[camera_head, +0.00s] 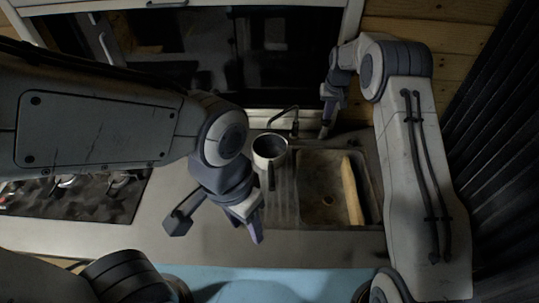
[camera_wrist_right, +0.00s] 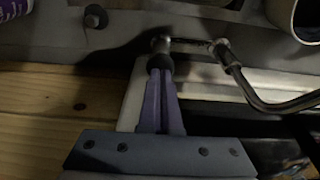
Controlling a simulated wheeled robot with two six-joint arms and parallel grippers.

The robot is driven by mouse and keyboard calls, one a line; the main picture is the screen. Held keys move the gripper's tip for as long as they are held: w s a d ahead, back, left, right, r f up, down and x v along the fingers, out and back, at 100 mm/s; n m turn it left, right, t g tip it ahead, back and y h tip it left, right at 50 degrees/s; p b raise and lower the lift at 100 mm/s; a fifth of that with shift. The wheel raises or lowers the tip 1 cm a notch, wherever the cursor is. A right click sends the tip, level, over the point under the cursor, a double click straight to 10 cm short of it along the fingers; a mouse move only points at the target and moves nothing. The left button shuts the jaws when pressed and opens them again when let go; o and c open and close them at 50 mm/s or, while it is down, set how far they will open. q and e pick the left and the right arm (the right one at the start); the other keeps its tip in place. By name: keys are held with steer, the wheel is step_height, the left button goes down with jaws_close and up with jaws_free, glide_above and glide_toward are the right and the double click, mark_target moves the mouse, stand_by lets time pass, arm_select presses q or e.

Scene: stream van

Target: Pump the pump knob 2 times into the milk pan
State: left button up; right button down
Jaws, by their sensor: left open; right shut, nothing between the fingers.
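The milk pan (camera_head: 270,147) stands upright on the counter left of the sink, under the faucet's spout, its dark handle pointing toward me. Part of its rim shows in the right wrist view (camera_wrist_right: 294,18). The pump knob (camera_wrist_right: 161,47) is a small metal end piece joined by a bar to the faucet (camera_wrist_right: 262,101). My right gripper (camera_head: 325,131) is shut and empty behind the sink. In the right wrist view its fingertips (camera_wrist_right: 162,76) are right at the knob; I cannot tell whether they touch. My left gripper (camera_head: 217,232) is open and empty, front-left of the pan.
The sink (camera_head: 308,190) has a long wooden piece (camera_head: 351,190) lying in its right side. A stove (camera_head: 75,195) is at the left. A window (camera_head: 190,50) is behind the counter. The counter between stove and pan is mostly clear.

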steer(key=shift+s, duration=0.1)
steer(key=shift+w+p+v, duration=0.25)
steer(key=shift+p+v, duration=0.6)
steer(key=shift+v, duration=0.3)
steer(key=shift+w+p+v, duration=0.25)
steer(key=shift+p+v, duration=0.6)
steer(key=shift+v, duration=0.35)
steer(key=shift+s+b+x, duration=0.25)
steer(key=shift+b+x, duration=0.5)
steer(key=shift+x, duration=0.45)
steer(key=shift+s+b+x, duration=0.25)
steer(key=shift+b+x, duration=0.5)
steer(key=shift+x, duration=0.5)
steer(key=shift+r, duration=0.1)
steer(key=shift+w+p+v, duration=0.25)
steer(key=shift+p+v, duration=0.6)
steer(key=shift+v, duration=0.3)
steer(key=shift+w+p+v, duration=0.25)
steer(key=shift+p+v, duration=0.55)
steer(key=shift+v, duration=0.35)
steer(key=shift+r, duration=0.15)
